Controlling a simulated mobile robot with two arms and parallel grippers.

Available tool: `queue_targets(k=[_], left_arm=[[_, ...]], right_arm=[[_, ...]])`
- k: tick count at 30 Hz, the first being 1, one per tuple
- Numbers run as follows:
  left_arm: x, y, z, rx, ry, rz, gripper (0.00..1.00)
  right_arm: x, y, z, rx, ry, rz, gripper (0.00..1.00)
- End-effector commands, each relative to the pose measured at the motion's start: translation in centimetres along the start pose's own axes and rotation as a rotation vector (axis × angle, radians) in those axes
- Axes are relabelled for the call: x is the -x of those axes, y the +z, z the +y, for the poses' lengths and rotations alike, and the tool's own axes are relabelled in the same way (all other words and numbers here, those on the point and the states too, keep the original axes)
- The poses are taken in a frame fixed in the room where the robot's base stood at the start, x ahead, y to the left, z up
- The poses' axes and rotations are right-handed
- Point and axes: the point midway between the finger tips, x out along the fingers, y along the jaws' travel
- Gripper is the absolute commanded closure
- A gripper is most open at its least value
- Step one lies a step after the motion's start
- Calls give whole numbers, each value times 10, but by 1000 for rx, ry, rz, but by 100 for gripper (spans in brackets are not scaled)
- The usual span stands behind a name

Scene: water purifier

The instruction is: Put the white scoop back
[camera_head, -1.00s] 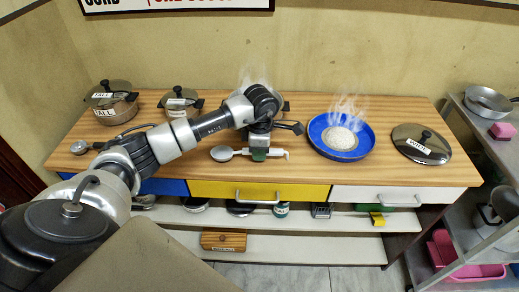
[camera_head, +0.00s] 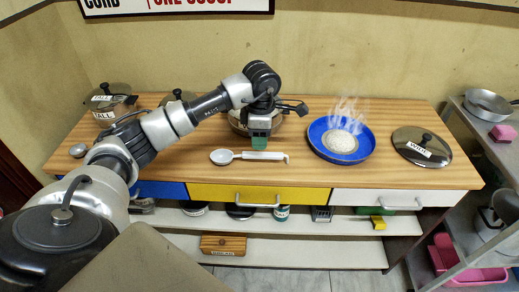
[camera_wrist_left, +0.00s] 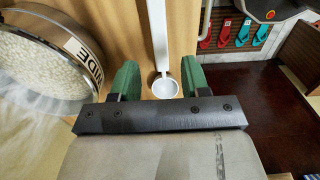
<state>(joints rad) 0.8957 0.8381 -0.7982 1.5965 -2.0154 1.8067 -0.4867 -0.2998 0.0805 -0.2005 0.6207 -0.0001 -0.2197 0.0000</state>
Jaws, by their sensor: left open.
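The white scoop (camera_head: 262,156) lies on the wooden counter near its front edge, above the yellow drawer. Its bowl is at the left and its handle runs right to a hooked end. My left gripper (camera_head: 259,142) is just above and behind the handle, open, with green fingers pointing down. My right gripper is out of view.
A steaming blue dish of rice (camera_head: 315,132) stands right of the scoop, with a lid (camera_head: 421,147) farther right. A rice-filled pot marked WIDE (camera_wrist_left: 82,48) is close behind my gripper. Lidded pots (camera_head: 115,100) stand at the left.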

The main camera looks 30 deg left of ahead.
Motion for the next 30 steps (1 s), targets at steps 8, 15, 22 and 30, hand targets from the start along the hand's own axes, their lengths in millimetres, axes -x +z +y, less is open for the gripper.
queue_targets(k=[8, 15, 22, 30], left_arm=[[45, 0, 0, 1, 2, 0, 54], [53, 0, 0, 0, 0, 1, 54], [53, 0, 0, 0, 0, 1, 54], [53, 0, 0, 0, 0, 1, 54]], right_arm=[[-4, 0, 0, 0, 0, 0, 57], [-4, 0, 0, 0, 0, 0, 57], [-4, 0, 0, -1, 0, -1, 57], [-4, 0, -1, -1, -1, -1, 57]])
